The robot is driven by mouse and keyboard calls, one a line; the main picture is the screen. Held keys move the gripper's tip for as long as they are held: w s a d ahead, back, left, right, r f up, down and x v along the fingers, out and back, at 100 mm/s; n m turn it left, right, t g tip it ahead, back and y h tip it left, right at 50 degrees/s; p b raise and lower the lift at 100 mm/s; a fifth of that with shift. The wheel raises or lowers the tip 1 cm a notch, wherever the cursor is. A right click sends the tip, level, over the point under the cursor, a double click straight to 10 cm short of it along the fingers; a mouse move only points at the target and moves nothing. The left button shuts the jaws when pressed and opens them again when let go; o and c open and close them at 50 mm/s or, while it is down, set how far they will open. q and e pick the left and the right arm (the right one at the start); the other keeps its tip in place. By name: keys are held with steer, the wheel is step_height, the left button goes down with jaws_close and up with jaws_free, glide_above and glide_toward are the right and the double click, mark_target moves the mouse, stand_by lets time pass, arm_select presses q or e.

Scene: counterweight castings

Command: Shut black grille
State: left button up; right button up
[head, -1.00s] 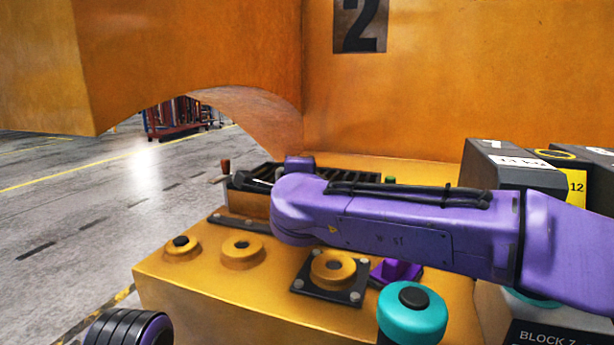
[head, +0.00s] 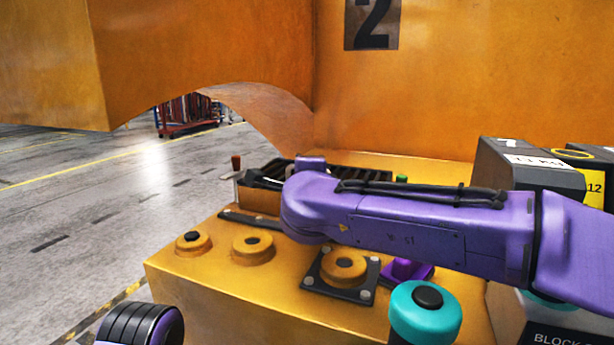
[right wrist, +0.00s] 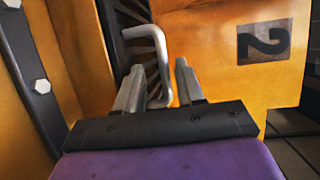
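The black grille (head: 352,173) lies at the back of the orange block in the head view, partly hidden behind my right arm. I cannot tell how far open it stands. In the right wrist view its dark slats (right wrist: 128,18) show at the top, with a bent silver handle (right wrist: 155,45) in front. My right gripper (right wrist: 160,85) has its two fingers apart, one on each side of the handle's lower end. A firm grip does not show. In the head view the right gripper is hidden by its own arm. My left gripper is not in view.
Dark labelled weights (head: 515,175) stand at right. A large orange casting (head: 420,90) rises behind. Open floor (head: 110,190) lies at left.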

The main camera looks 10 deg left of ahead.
steer(key=s+d+r+p, duration=0.1)
steer(key=s+r+p, duration=0.1)
steer(key=s+r, duration=1)
steer(key=shift+s+d+r, duration=0.25)
steer(key=shift+s+r, duration=0.05)
steer(key=shift+s, duration=0.65)
